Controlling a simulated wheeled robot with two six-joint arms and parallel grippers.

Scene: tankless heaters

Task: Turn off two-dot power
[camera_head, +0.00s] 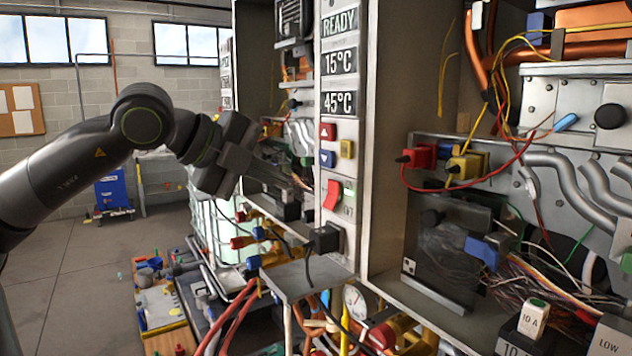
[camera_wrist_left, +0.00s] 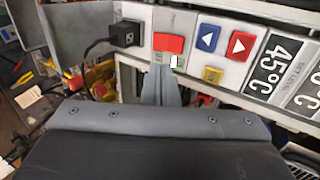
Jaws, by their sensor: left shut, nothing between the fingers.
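A red rocker switch (camera_head: 333,195) sits low on the light control strip of the middle heater, with a green-and-white piece beside it. The red switch (camera_wrist_left: 168,43) also shows in the left wrist view. My left gripper (camera_head: 303,184) is shut and empty, its tips just left of the switch. In the left wrist view the gripper tips (camera_wrist_left: 163,70) are just below the red switch; I cannot tell whether they touch it. A small white tag with dark dots (camera_head: 409,265) is on the dark panel of the right heater; the dots are too small to count surely.
Above the switch are red and blue arrow buttons, a yellow button (camera_head: 347,149) and READY, 15°C and 45°C displays (camera_head: 339,62). A black plug (camera_head: 324,239) with a cable juts out below. Pipes, a gauge (camera_head: 355,302) and a cluttered bench (camera_head: 160,305) lie lower.

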